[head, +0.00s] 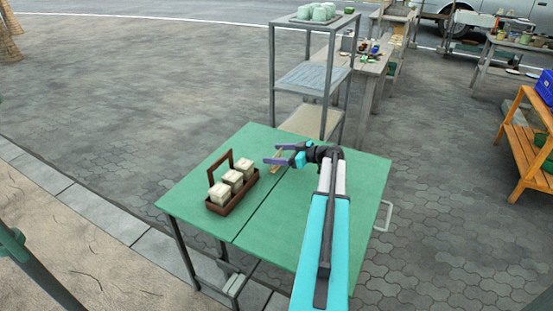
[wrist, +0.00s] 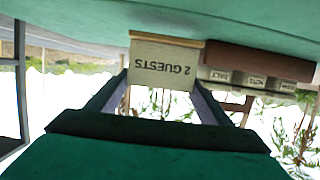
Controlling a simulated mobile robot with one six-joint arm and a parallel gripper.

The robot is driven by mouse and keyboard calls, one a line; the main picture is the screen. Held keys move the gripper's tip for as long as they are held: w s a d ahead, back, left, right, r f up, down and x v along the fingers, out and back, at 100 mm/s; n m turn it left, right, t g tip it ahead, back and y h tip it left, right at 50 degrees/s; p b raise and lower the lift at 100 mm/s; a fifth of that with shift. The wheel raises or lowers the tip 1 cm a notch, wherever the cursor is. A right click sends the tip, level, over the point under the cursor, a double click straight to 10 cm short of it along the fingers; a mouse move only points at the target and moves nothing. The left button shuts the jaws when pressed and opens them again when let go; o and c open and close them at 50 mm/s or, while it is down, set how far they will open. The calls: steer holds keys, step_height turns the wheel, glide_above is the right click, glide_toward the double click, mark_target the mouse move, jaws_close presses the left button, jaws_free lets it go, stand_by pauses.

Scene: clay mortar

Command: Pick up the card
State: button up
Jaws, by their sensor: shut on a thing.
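The card (wrist: 165,68) is a pale upright sign reading "2 GUESTS" on a light wooden foot. It shows upside down in the wrist view, between my two fingers. My gripper (wrist: 160,88) is shut on it from both sides. In the head view my gripper (head: 274,154) is low over the green table (head: 282,218), and the card (head: 276,166) shows only as a small tan piece by the fingers. In the wrist view its foot is close to the green tabletop (wrist: 70,22); I cannot tell whether they touch.
A brown carrier (head: 221,208) with a handle and three pale labelled boxes stands left of my gripper. A grey metal shelf (head: 313,78) with cups on top stands behind the table.

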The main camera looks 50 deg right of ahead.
steer(key=shift+s+a+r, duration=0.2)
steer(key=shift+s+r, duration=0.25)
steer(key=shift+r, duration=0.3)
steer(key=s+a+b, duration=0.1)
steer(key=s+a, duration=0.2)
steer(key=s, duration=0.4)
steer(key=s+a+r+b, duration=0.1)
steer(key=s+a, duration=0.2)
steer(key=s, duration=0.3)
steer(key=shift+s+r, duration=0.25)
steer(key=shift+s, duration=0.1)
steer(key=shift+s, duration=0.15)
